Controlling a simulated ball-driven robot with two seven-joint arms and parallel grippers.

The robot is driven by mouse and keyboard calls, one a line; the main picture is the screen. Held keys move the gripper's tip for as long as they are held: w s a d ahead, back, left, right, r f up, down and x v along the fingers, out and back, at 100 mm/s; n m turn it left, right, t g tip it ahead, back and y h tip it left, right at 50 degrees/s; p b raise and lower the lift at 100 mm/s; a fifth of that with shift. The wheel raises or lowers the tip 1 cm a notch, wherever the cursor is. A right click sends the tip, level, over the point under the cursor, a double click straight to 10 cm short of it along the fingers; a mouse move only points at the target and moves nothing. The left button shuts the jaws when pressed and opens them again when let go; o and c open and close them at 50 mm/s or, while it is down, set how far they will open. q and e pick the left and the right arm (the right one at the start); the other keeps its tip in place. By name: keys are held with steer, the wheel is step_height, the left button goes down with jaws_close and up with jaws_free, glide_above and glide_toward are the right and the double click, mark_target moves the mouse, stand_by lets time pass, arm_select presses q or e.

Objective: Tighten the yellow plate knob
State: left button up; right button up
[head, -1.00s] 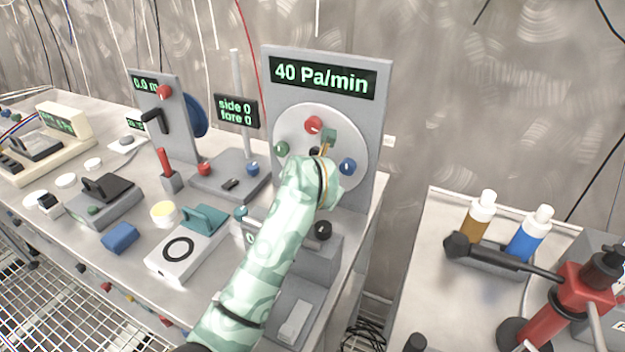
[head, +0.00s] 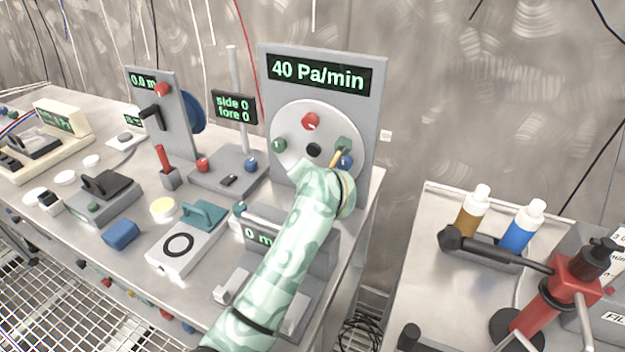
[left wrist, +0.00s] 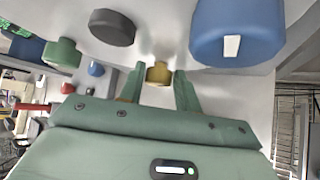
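The round white plate (head: 290,165) is fixed to an upright grey panel, with red (head: 311,121), green (head: 279,145) and blue (head: 346,161) knobs around a black centre (head: 314,150). The yellow plate knob (left wrist: 159,73) shows in the left wrist view, below the black centre. In the head view my left arm hides it. My left gripper (left wrist: 160,80) has one finger on each side of the yellow knob, with narrow gaps showing, so it looks open around it. In the head view its fingers are hidden behind my green sleeve. My right gripper is not in view.
The panel's display (head: 318,76) reads "40 Pa/min". A grey device (head: 285,222) stands below my forearm. A lever panel (head: 165,110) and small fixtures fill the bench to the left. A second table (head: 415,250) with bottles and a red tool stands to the right, beyond a gap.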

arm_select(q)
steer(key=shift+o, duration=1.1)
